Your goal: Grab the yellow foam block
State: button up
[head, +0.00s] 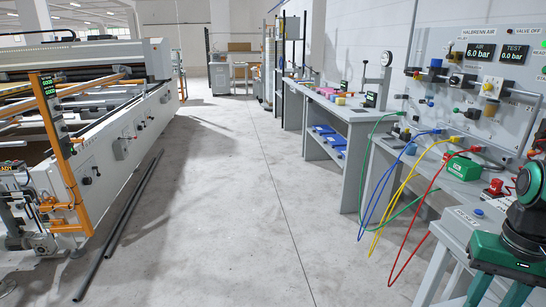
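A small yellow block (340,101), which looks like the foam block, lies on top of the grey workbench (352,116) along the right wall, some distance ahead. Small pink pieces lie close to it. It is too small here to tell its exact shape or whether it touches them. Green and dark parts at the lower right edge look like my own arm. My gripper is not visible, so what it holds cannot be seen.
A test panel (470,85) stands at the right, with blue, yellow, red and green hoses looping out over the floor. Dark pipes (124,222) lie beside the long quilting machine (125,125) at left. The central floor (225,200) is clear.

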aim_at(339, 101)
jog(key=u, duration=0.15)
jog(key=i, duration=4.55)
jog(key=z, duration=0.4)
jog(key=i, duration=1.7)
jog(key=z, duration=0.3)
